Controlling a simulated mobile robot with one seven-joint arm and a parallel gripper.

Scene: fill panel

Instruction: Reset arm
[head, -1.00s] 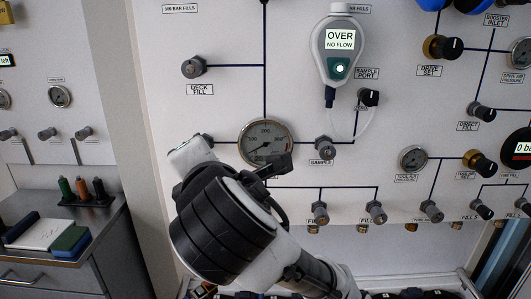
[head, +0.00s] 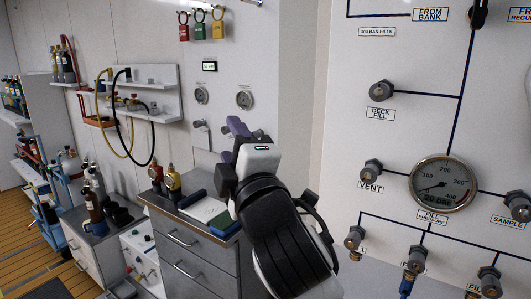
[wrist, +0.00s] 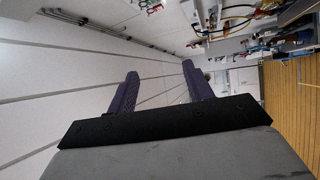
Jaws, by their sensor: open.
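My gripper (head: 240,138) shows in the head view in front of the white wall, above the grey drawer cabinet (head: 192,252). Its purple fingers point up and away to the left. In the wrist view my gripper (wrist: 160,88) has its two purple fingers spread wide apart with nothing between them. It touches nothing that I can see.
The fill panel (head: 395,140) with its gauge (head: 443,184) and knobs stands to the right. A notepad (head: 205,210) and small bottles (head: 173,182) are on the cabinet. A shelf with hoses (head: 140,95) hangs at left. Wooden floor (head: 35,265) is open at far left.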

